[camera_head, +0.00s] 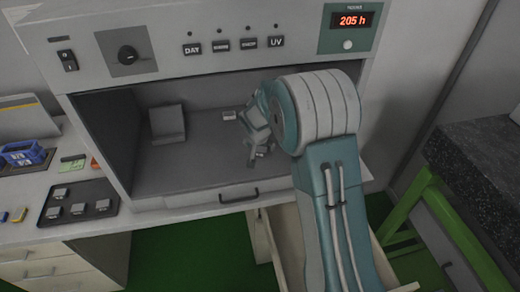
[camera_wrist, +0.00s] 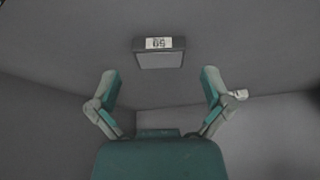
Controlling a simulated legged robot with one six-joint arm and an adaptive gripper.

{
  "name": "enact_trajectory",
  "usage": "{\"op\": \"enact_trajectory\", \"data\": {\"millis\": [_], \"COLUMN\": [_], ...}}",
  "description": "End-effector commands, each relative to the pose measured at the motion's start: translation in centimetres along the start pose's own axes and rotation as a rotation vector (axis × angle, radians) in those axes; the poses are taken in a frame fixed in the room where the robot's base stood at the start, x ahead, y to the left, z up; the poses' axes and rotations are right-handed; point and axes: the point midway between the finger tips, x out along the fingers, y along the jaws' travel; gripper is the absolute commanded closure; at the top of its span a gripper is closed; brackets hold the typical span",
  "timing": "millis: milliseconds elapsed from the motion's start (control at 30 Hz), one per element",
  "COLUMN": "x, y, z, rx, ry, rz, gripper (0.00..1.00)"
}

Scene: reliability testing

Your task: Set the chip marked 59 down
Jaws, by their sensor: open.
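The chip marked 59 (camera_wrist: 158,59) is a small dark square with a white label, and the number shows upside down in the wrist view. It lies on the grey floor of the chamber, centred ahead of my gripper (camera_wrist: 160,78). The two fingers are spread wide on either side, with a gap to the chip. In the head view my gripper (camera_head: 260,155) is low inside the chamber, near its front. A small pale-topped chip (camera_head: 229,115) sits farther back there, its marking too small to read.
The test chamber (camera_head: 190,172) has a dark left wall and a control panel above. A tilted grey stand (camera_head: 167,121) is inside. A dark tray (camera_head: 78,191) with several chips lies outside on the left. A small pale item (camera_wrist: 239,94) shows beside the right finger.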

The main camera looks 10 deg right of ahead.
Motion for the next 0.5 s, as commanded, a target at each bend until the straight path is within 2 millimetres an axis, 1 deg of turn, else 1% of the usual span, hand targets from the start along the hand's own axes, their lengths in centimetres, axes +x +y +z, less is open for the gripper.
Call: {"op": "enact_trajectory", "data": {"millis": [33, 300, 400, 500], "x": [-1.2, -6.8, -8.4, -9.4], "y": [-0.1, 0.0, 0.0, -0.1], "z": [-0.1, -0.1, -0.1, 0.0], "rx": [0.0, 0.002, 0.001, 0.001], "ry": [0.004, 0.003, 0.002, 0.001], "rz": [-0.002, -0.002, -0.002, -0.002], "gripper": [0.0, 0.0, 0.0, 0.0]}}
